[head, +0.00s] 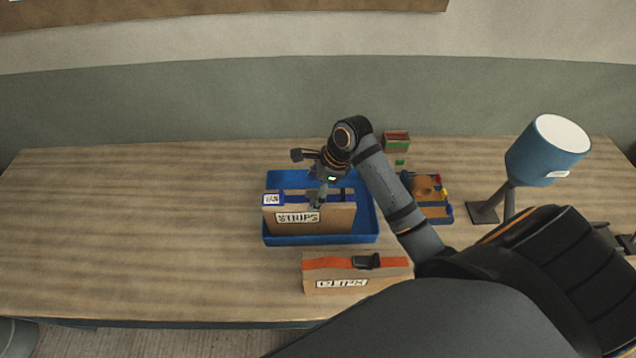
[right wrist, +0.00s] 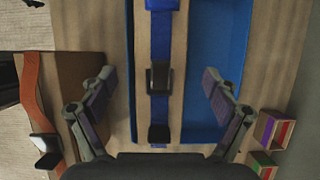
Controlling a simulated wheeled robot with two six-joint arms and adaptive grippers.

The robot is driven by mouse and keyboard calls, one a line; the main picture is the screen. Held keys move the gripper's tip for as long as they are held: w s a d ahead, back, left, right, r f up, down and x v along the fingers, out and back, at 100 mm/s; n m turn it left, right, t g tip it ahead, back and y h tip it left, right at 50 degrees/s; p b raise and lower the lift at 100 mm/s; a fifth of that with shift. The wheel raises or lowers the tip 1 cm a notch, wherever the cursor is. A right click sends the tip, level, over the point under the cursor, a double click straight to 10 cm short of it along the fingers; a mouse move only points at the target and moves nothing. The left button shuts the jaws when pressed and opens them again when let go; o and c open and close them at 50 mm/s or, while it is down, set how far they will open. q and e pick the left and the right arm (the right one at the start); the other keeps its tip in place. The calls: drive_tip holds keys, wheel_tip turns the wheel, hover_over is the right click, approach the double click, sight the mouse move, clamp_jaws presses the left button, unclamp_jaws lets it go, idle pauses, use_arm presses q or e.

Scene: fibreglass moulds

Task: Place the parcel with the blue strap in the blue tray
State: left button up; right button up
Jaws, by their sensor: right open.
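The parcel with the blue strap (head: 338,216), a cardboard box labelled "STRIPS", stands in the blue tray (head: 320,240) near its front side. In the right wrist view, its blue strap with a black buckle (right wrist: 161,45) runs along the top, and the tray (right wrist: 215,50) shows beside it. My right gripper (head: 318,195) is over the parcel. In the right wrist view, its fingers (right wrist: 160,88) are spread wide on either side of the parcel, with gaps to it. My left gripper is out of view.
A parcel with an orange strap (head: 385,282), labelled "CLIPS", stands in front of the tray. A small organiser (head: 432,212), a red-green box (head: 396,140) and a blue lamp (head: 548,150) stand to the right. The table's left side is clear.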

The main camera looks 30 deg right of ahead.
drive_tip(key=v, duration=0.4)
drive_tip(key=shift+d+r, duration=0.2)
drive_tip(key=shift+r, duration=0.05)
drive_tip(key=shift+s+r, duration=0.1)
drive_tip(key=shift+r, duration=0.25)
